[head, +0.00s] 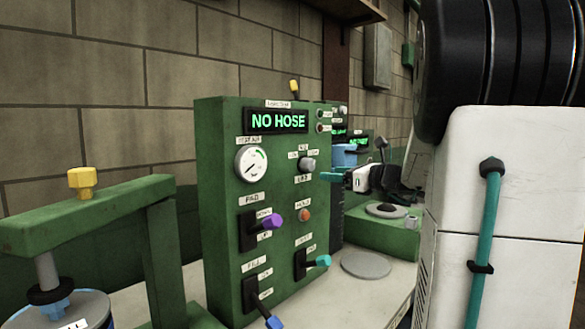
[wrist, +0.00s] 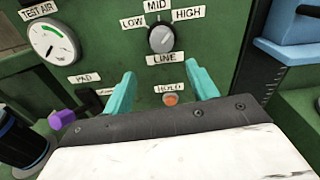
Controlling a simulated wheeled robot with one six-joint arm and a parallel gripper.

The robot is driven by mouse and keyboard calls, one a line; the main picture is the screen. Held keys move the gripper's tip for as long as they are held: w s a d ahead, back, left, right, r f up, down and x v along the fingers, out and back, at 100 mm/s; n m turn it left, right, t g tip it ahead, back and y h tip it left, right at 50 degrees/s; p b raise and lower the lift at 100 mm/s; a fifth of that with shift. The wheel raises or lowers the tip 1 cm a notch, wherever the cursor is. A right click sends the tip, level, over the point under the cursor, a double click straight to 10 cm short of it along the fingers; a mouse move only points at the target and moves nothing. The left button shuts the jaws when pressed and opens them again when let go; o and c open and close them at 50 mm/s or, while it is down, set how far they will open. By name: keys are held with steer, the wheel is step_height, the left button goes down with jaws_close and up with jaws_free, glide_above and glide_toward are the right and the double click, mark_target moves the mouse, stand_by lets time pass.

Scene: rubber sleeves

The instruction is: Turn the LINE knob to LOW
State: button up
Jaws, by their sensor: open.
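The LINE knob (wrist: 161,38) is a round grey knob on a green panel (wrist: 100,30), with LOW at its left, MID above and HIGH at its right. A pale mark on it seems to lean up and right, but I cannot tell its setting surely. It also shows in the head view (head: 308,164), on the panel's right part. My gripper (wrist: 160,70) is open and empty, its two teal fingers apart, below the knob in the wrist view and not around it. In the head view a teal finger (head: 332,177) shows just right of the knob.
An orange HOLD button (wrist: 171,99) sits below the knob, between the fingers in the wrist view. A TEST AIR gauge (wrist: 54,40) is left. Purple (head: 272,221), teal (head: 318,262) and blue (head: 274,322) levers stick out lower down. The display (head: 277,121) reads NO HOSE.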

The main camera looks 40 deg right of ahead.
mark_target(312, 166)
steer(key=shift+m, duration=0.5)
steer(key=w, duration=0.5)
steer(key=w+r, duration=0.1)
steer(key=w, duration=0.2)
steer(key=shift+a, duration=0.4)
steer(key=c, duration=1)
